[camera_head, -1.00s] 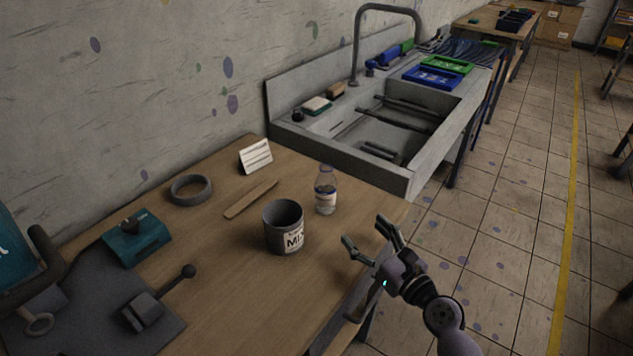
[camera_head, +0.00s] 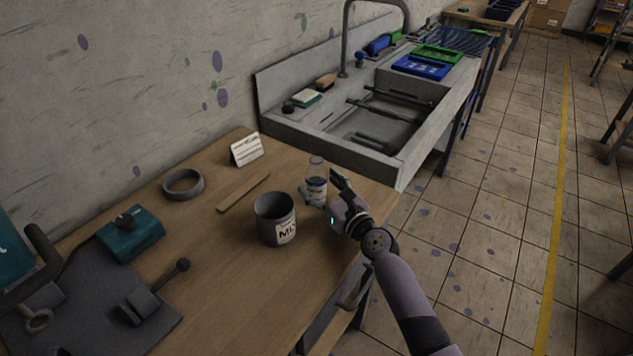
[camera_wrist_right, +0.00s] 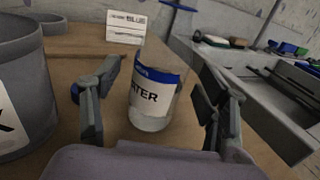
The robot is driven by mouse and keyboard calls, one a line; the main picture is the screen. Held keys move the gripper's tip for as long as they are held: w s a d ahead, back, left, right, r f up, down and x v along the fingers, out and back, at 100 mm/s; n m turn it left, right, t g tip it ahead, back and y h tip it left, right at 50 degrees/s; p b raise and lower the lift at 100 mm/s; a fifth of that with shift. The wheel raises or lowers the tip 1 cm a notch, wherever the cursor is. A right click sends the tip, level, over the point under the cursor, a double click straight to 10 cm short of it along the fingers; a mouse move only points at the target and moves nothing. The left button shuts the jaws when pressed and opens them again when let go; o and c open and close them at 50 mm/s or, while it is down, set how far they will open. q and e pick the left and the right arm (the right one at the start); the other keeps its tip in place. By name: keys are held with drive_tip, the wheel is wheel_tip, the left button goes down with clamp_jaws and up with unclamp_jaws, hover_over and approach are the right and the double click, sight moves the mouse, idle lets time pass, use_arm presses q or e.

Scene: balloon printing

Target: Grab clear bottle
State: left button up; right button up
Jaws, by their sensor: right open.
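The clear bottle (camera_head: 316,184) stands upright near the right edge of the wooden table, just right of the grey cup. In the right wrist view the bottle (camera_wrist_right: 153,98) has a blue and white label reading "TER". My right gripper (camera_head: 325,190) is at the bottle. In the wrist view the open right gripper (camera_wrist_right: 155,95) has one finger on each side of the bottle, with visible gaps to both. The bottle's top is cut off or hard to see in the wrist view. My left gripper is not in view.
The grey mix cup (camera_head: 275,219) stands close to the left of the bottle. A sink (camera_head: 378,118) adjoins the table's far end.

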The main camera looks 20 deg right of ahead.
drive_tip(key=shift+x, duration=1.1)
drive_tip(key=c, duration=1.4)
